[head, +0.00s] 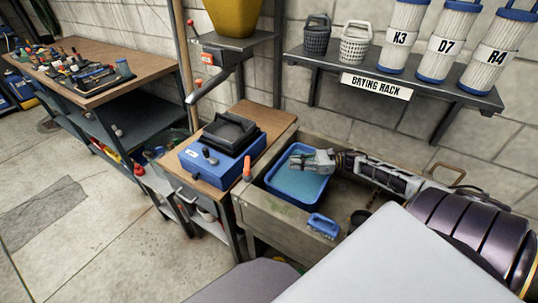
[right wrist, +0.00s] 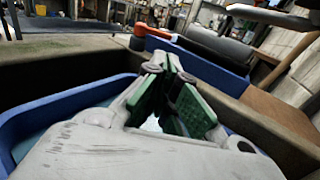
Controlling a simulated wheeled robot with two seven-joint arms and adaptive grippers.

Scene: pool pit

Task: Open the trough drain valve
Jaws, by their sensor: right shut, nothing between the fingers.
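A grey-brown trough (head: 262,221) stands against the wall. An upright orange-red handle (head: 247,168) is at its left rim and looks like the drain valve lever; its lower part is hard to make out. In the right wrist view an orange handle (right wrist: 150,31) shows beyond the rim. My right gripper (head: 291,162) reaches in from the right over a blue basin (head: 271,185) in the trough. It is shut and empty, apart from the handle and to its right. Its green finger pads (right wrist: 160,66) show in the right wrist view. My left gripper is not in view.
A blue brush (head: 323,225) lies on the front rim. A dark round thing (head: 360,217) is inside the trough. A blue box-like device (head: 222,160) sits on the wooden bench left of the trough. The drying rack (head: 410,86) with filters and baskets hangs above.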

